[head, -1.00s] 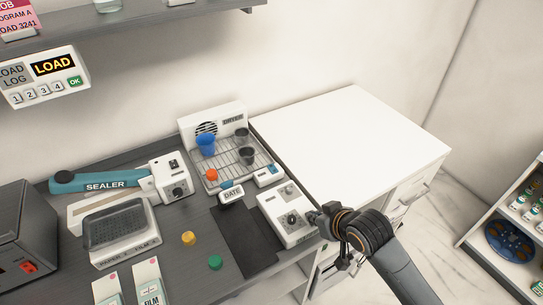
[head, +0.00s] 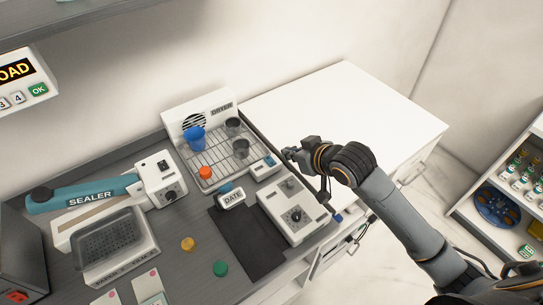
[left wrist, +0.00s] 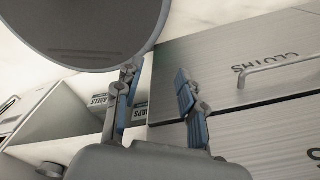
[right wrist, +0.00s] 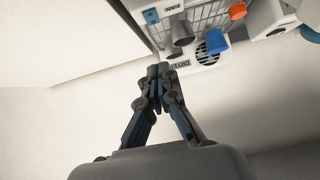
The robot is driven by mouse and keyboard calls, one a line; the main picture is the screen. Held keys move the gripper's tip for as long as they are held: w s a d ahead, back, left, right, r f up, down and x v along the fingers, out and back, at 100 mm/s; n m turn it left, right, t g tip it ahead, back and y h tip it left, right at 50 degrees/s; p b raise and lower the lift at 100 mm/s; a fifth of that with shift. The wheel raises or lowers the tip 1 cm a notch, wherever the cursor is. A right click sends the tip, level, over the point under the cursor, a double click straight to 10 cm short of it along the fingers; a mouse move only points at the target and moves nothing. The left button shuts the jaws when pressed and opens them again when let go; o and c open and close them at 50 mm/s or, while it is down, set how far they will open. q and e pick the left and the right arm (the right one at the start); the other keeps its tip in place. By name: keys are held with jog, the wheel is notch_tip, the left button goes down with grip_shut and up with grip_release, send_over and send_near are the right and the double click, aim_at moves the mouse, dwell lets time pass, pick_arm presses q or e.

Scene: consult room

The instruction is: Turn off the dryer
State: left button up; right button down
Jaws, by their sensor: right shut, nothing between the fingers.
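The dryer (head: 222,107) is a white unit with a round vent and a wire rack, at the back of the grey counter in the head view. A small white box with a blue rocker (head: 265,167) sits at its front right corner. My right gripper (head: 289,153) is shut and empty, in the air just right of this box. In the right wrist view the shut fingertips (right wrist: 158,76) point toward the dryer (right wrist: 190,66), with the blue rocker (right wrist: 151,16) near the top. My left gripper (left wrist: 156,78) is open and empty, seen only in the left wrist view.
A blue cup (head: 195,138), dark cups (head: 240,148) and an orange item (head: 205,172) are on the rack. The date stamp (head: 231,199), dial box (head: 294,212) and sealer (head: 85,194) stand nearby. The white cabinet top (head: 350,105) is clear.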

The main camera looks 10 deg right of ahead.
jog(key=p, duration=0.2)
send_over(271, 164)
jog(key=s+d, duration=0.1)
jog(key=s, duration=0.1)
notch_tip(271, 164, down, 4)
jog(key=x, duration=0.2)
jog(key=shift+w+f, duration=0.1)
jog(key=shift+f, duration=0.3)
notch_tip(271, 164, down, 2)
jog(key=shift+w+a+f+p, duration=0.15)
jog(key=shift+f+p, duration=0.1)
jog(key=shift+p, duration=0.25)
jog(key=shift+f, duration=0.75)
pick_arm(q)
jog(key=w+r, duration=0.2)
jog(key=r, duration=0.1)
jog(key=shift+a+r, duration=0.1)
jog(key=shift+r, duration=0.1)
